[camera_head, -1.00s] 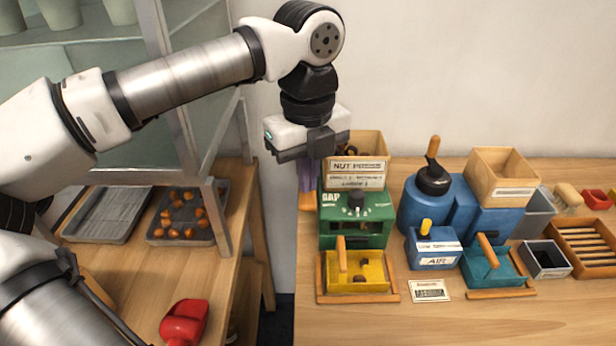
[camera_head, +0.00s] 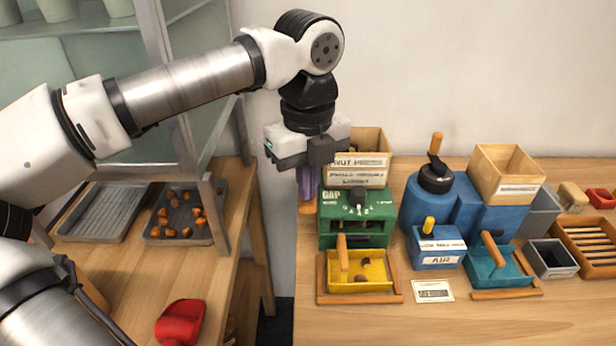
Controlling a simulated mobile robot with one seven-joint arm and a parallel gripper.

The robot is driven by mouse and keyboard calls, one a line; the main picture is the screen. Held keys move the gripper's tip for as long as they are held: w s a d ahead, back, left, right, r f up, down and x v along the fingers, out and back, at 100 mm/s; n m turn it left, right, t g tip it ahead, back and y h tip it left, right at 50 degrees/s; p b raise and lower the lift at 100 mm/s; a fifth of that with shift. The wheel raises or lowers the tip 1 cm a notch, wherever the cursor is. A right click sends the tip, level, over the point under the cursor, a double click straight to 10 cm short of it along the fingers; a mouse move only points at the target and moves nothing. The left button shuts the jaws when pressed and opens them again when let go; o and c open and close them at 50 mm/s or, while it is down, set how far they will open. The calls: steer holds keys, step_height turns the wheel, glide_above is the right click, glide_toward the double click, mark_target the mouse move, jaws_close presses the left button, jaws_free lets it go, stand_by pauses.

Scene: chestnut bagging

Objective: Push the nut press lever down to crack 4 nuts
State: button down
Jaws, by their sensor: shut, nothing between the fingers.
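The nut press is a green box (camera_head: 340,230) labelled GAP, with a dial and a NUT PRESS sign on its hopper (camera_head: 370,142). A yellow tray (camera_head: 378,284) in a wooden frame sits at its front, with a few small brown pieces in it. A purple upright part with an orange end (camera_head: 307,207), perhaps the lever, shows at the press's left side. My gripper (camera_head: 308,160) is shut, just above this part and beside the hopper. Whether it touches the part cannot be told; the fingertips are not clearly visible.
Right of the press stand a blue machine (camera_head: 422,205) with an AIR box (camera_head: 436,250), a teal tray (camera_head: 505,270) and a wooden bin (camera_head: 508,172). On the left bench are a tray of nuts (camera_head: 155,237), an empty tray (camera_head: 75,228) and a red scoop (camera_head: 180,322). The table front is clear.

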steer(key=shift+s+f+b, duration=0.1)
steer(key=shift+f+b, duration=0.65)
steer(key=shift+f, duration=0.3)
steer(key=shift+s+f+b, duration=0.15)
steer(key=shift+f+b, duration=0.85)
steer(key=shift+f, duration=0.1)
steer(key=shift+s+f+b, duration=0.15)
steer(key=shift+f+b, duration=0.85)
steer(key=shift+f, duration=0.1)
step_height(320, 180, up, 9)
steer(key=p, duration=0.6)
glide_above(308, 205)
steer(key=w, duration=0.2)
steer(key=shift+f, duration=0.1)
